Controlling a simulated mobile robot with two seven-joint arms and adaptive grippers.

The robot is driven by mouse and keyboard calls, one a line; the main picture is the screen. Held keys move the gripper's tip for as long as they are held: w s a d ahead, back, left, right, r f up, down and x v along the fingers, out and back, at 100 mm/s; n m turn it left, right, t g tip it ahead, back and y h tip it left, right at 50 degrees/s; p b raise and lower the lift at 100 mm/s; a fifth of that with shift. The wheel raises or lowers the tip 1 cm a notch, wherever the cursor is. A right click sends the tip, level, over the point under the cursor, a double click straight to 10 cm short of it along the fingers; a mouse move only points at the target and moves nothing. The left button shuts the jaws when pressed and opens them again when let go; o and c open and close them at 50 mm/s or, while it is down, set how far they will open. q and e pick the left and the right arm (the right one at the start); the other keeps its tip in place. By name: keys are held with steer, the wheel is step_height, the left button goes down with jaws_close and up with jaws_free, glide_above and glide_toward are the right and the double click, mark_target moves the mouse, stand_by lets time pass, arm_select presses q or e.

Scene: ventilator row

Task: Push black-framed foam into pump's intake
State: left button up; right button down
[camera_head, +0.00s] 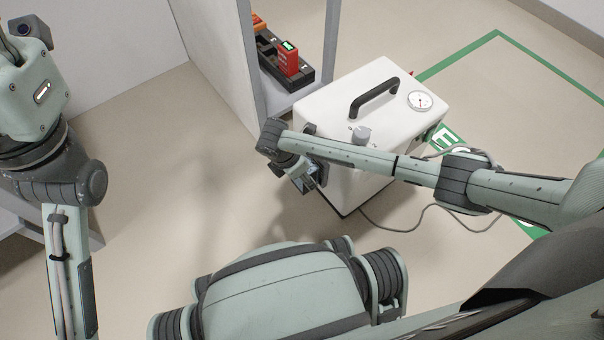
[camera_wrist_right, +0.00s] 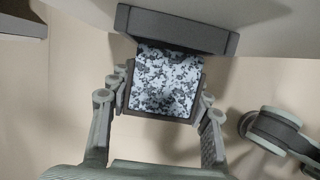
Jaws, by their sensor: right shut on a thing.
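The white pump (camera_head: 345,115) stands on the floor, with a black handle, a gauge and a grey knob on top. In the right wrist view its intake (camera_wrist_right: 180,30) is a dark rectangular surround on the pale side wall. The black-framed foam (camera_wrist_right: 165,82), speckled white and grey, lies between the fingers of my right gripper (camera_wrist_right: 161,100), which is shut on its side edges. The foam's far edge meets the intake mouth; how deep it sits is hidden. In the head view my right gripper (camera_head: 304,178) is at the pump's left side. My left gripper is not in view.
A shelf (camera_head: 290,100) behind the pump holds a black tray (camera_head: 270,50) with a red device (camera_head: 288,60) with a green display. A grey cable (camera_head: 400,228) loops beside the pump. Green floor tape (camera_head: 460,56) runs at right. The floor to the left is clear.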

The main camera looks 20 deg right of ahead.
steer(key=shift+w+d, duration=0.25)
steer(key=shift+d, duration=0.4)
steer(key=shift+w+d, duration=0.2)
steer(key=shift+d, duration=0.4)
stand_by(0.5)
steer(key=c, duration=0.6)
jaws_free()
steer(key=shift+d, duration=0.1)
steer(key=shift+r, duration=0.15)
steer(key=v, duration=1.2)
steer(key=shift+s+a, duration=0.15)
steer(key=shift+a, duration=0.2)
steer(key=shift+f, duration=0.2)
